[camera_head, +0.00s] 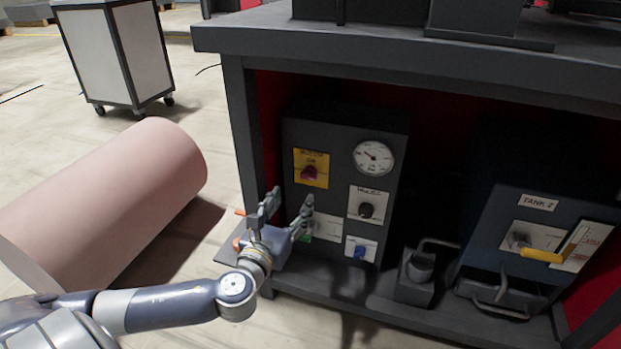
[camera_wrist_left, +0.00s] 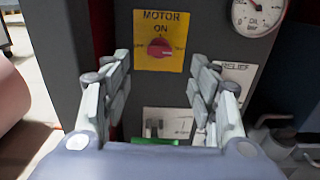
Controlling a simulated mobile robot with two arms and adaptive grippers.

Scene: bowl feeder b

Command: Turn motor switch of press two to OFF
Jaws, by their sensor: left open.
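The motor switch (camera_head: 310,172) is a red knob on a yellow plate at the upper left of a dark control panel (camera_head: 341,135) under the bench. In the left wrist view the red knob (camera_wrist_left: 160,48) sits under the words MOTOR and ON, with its grip lying roughly level. My left gripper (camera_head: 286,208) is open and empty, in front of the panel and below the switch. In the left wrist view its fingers (camera_wrist_left: 160,88) stand on either side, below the yellow plate and apart from the knob. My right gripper is not in view.
A pressure gauge (camera_head: 373,158), a black relief knob (camera_head: 366,210) and a blue knob (camera_head: 359,252) share the panel. The bench leg (camera_head: 243,150) stands left of it. A TANK 2 unit (camera_head: 540,235) with a yellow lever is right. A pink cylinder (camera_head: 110,205) lies on the floor.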

